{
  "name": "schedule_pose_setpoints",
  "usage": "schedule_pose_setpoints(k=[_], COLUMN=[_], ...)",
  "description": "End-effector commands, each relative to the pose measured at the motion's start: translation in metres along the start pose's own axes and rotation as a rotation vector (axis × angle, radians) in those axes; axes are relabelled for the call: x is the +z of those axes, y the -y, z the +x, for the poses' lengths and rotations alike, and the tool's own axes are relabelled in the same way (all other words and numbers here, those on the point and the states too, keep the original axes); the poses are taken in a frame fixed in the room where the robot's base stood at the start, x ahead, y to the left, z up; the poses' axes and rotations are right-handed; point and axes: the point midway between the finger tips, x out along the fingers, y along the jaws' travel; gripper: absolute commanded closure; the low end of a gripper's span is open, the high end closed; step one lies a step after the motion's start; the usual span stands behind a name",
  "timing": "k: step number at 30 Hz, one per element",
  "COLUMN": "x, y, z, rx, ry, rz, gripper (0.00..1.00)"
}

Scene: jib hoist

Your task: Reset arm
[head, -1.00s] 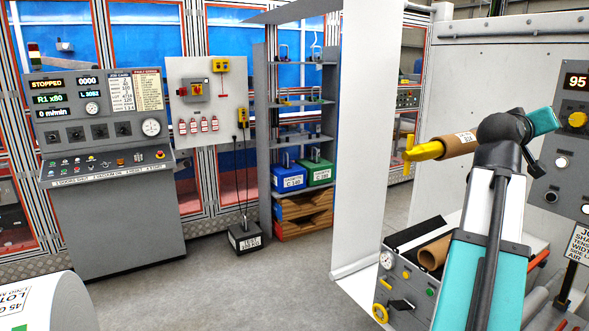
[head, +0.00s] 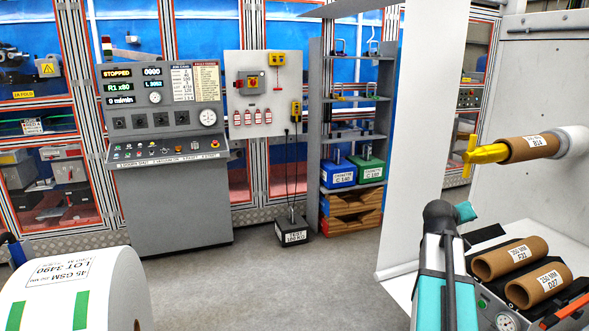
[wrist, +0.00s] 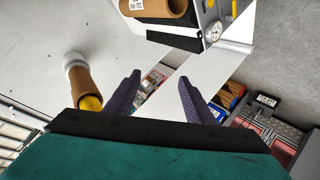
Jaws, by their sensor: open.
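My arm (head: 445,275) shows at the lower right of the head view, with a dark joint and a teal part at its top. My gripper's fingers are not visible there. In the wrist view my gripper (wrist: 159,78) has two purple fingers spread apart with nothing between them. It is open and empty. The pale wall or panel and the floor show beyond the fingers.
A cardboard core (head: 529,147) with a yellow end sits on a white spindle. Two cores (head: 507,258) lie on the unit right of my arm. A large white roll (head: 75,290) is at lower left. A control console (head: 165,150) and a shelf stand behind open floor.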

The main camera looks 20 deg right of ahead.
Motion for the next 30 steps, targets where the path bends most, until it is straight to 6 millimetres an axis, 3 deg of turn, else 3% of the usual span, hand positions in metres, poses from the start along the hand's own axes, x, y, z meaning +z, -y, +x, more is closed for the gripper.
schedule_pose_setpoints(k=[1, 3, 14, 21, 30], x=[0.006, 0.014, 0.069, 0.118, 0.191], y=[0.025, 0.055, 0.205, 0.297, 0.4], z=[0.005, 0.01, 0.021, 0.014, -0.006], rx=[-0.027, -0.062, -0.231, -0.337, -0.458], ry=[0.01, 0.023, 0.106, 0.17, 0.263], rz=[-0.015, -0.032, -0.123, -0.187, -0.269], gripper=[0.52, 0.52, 0.52, 0.52, 0.52])
